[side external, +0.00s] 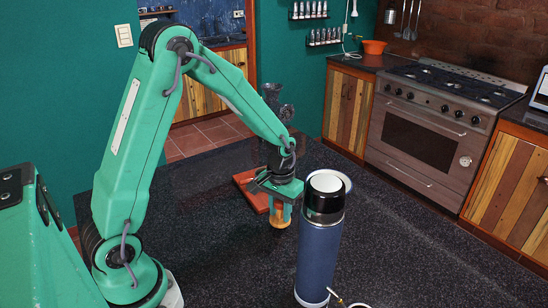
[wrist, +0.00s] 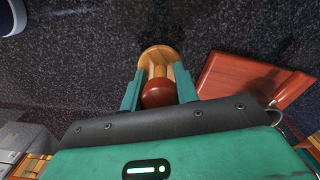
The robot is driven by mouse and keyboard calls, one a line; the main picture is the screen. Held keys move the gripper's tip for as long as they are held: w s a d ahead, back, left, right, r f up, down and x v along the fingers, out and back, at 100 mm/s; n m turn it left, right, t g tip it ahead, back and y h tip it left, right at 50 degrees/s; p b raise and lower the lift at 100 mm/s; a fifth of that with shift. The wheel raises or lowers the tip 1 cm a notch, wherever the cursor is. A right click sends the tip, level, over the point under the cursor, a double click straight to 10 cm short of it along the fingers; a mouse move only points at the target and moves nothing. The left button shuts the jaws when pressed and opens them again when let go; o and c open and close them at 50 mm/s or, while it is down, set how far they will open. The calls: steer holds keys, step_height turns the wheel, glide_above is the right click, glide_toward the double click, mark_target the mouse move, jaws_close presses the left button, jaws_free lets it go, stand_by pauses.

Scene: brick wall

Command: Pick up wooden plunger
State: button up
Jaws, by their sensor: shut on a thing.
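The wooden plunger has a light tan flared end (side external: 280,221), a pale shaft and a red-brown ball-shaped knob (wrist: 158,94). My gripper (side external: 281,205) points down over the dark speckled counter and is shut on the plunger. In the wrist view its two green fingers (wrist: 158,86) stand on either side of the shaft and knob. The tan end shows beyond the fingertips, close to the counter. I cannot tell whether it touches the counter. In the side view the fingers hide most of the shaft and the knob.
A tall blue flask (side external: 319,250) with a black and white top stands just right of my gripper. A red-brown wooden board or box (side external: 246,184) lies close behind and left; it is right of the plunger in the wrist view (wrist: 240,74). A dark shape (side external: 273,97) stands farther back.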

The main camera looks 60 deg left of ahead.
step_height(320, 180, up, 8)
steer(key=shift+r, duration=0.1)
stand_by(0.4)
steer(key=o, duration=0.5)
steer(key=shift+c, duration=0.2)
steer(key=c, duration=0.6)
steer(key=shift+o, duration=0.2)
steer(key=shift+w+a, duration=0.35)
steer(key=shift+a, duration=0.2)
steer(key=w+a+r, duration=0.1)
steer(key=w+a, duration=0.1)
steer(key=a, duration=0.5)
steer(key=w+a+r, duration=0.1)
steer(key=w+a, duration=0.2)
steer(key=a, duration=0.5)
steer(key=shift+w+a+r, duration=0.2)
steer(key=shift+w+r, duration=0.05)
steer(key=shift+w, duration=0.05)
